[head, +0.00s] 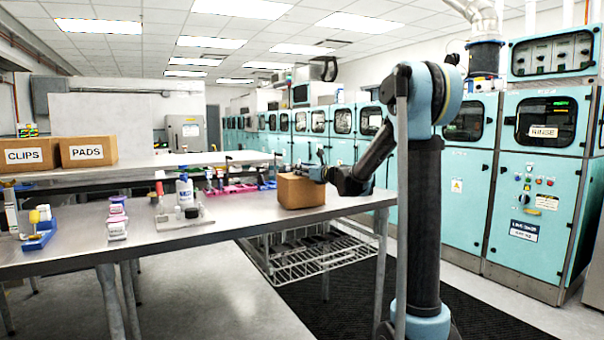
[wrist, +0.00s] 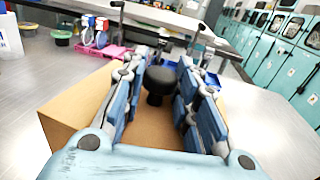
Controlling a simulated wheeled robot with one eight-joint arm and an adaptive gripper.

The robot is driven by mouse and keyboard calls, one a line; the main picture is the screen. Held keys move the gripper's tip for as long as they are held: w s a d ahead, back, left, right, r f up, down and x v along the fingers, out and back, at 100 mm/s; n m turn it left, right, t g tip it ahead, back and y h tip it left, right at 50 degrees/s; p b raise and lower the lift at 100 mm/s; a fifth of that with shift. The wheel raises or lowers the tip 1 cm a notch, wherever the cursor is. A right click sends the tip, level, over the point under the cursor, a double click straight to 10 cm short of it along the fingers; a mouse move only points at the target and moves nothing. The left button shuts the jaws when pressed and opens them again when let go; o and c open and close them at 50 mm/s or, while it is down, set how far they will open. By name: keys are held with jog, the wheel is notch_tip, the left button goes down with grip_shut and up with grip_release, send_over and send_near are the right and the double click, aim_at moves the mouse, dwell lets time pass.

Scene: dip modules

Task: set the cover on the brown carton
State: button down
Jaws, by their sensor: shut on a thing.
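The brown carton (head: 298,192) stands on the near end of the steel table in the head view. In the wrist view its brown side (wrist: 58,132) shows at the left. The cover (wrist: 148,130) appears as a flat tan top with a black knob (wrist: 159,82). My gripper (head: 322,172) is over the carton, and its fingers (wrist: 162,70) are closed around the knob. The cover lies at the carton's top; I cannot tell whether it rests on the rim or is slightly above it.
A white bottle (head: 185,190) on a grey stand and pink racks (head: 228,188) are left of the carton. Cartons marked CLIPS (head: 30,155) and PADS (head: 88,152) sit on a shelf. Bare tabletop (head: 150,240) lies in front. Teal machines (head: 535,190) line the right.

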jog(key=shift+f, duration=0.2)
jog(key=c, duration=1.2)
grip_release()
jog(key=shift+c, duration=0.2)
